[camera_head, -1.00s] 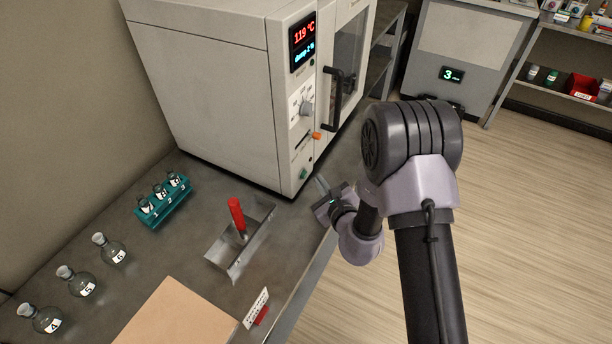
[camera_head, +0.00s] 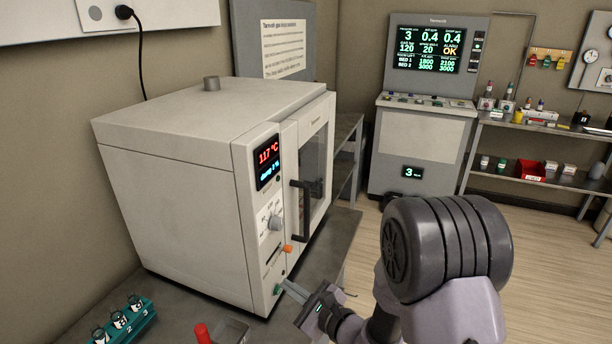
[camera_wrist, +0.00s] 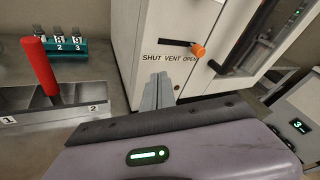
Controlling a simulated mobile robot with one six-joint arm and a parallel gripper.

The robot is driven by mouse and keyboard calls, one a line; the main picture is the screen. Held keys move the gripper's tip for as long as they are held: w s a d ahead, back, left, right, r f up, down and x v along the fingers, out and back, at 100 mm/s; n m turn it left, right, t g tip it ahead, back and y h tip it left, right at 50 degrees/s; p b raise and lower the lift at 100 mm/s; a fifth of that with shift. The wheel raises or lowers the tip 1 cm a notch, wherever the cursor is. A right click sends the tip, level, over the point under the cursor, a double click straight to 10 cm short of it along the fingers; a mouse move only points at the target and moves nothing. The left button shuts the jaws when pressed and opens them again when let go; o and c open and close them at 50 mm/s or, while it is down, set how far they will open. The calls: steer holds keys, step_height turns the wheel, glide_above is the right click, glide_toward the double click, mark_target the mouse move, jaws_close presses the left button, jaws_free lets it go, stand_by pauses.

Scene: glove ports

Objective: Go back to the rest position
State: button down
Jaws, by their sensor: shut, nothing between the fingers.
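My gripper (camera_head: 290,291) is shut and empty, its narrow grey fingers close to the lower front corner of the white oven (camera_head: 180,150), near the green button. I cannot tell whether the fingertips touch it. In the wrist view the shut fingers (camera_wrist: 158,95) point at the oven's front, below the orange-tipped vent lever (camera_wrist: 197,50) marked SHUT, VENT, OPEN. The lever's slot and orange tip (camera_head: 288,249) also show in the head view. The oven display (camera_head: 267,162) reads 117 °C.
A red handle (camera_wrist: 40,66) stands in a metal tray (camera_wrist: 60,110) marked 1 and 2. A teal rack (camera_head: 128,320) of small flasks sits left of the oven. The black oven door handle (camera_head: 302,210) sticks out above my gripper. A control console (camera_head: 415,150) stands behind; wooden floor lies right.

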steer(key=s+a+r+n+g+y, duration=0.3)
steer(key=s+a+r+n, duration=0.15)
steer(key=r, duration=0.35)
steer(key=s+d+r+n+g+h, duration=0.1)
steer(key=s+r+n+g, duration=0.25)
steer(key=s, duration=0.45)
steer(key=s+d+r+n+g+h, duration=0.1)
steer(key=s+d+r+n+g, duration=0.15)
steer(key=s+n, duration=0.4)
steer(key=s+d+n+t+h, duration=0.1)
steer(key=s+d+h, duration=0.3)
steer(key=d, duration=0.4)
steer(key=s+d+r+n+t+h, duration=0.1)
steer(key=s+d+h, duration=0.3)
steer(key=d, duration=0.4)
steer(key=shift+d+r+n+t+h, duration=0.2)
steer(key=shift+n+t+h, duration=0.25)
steer(key=shift+t+h, duration=0.3)
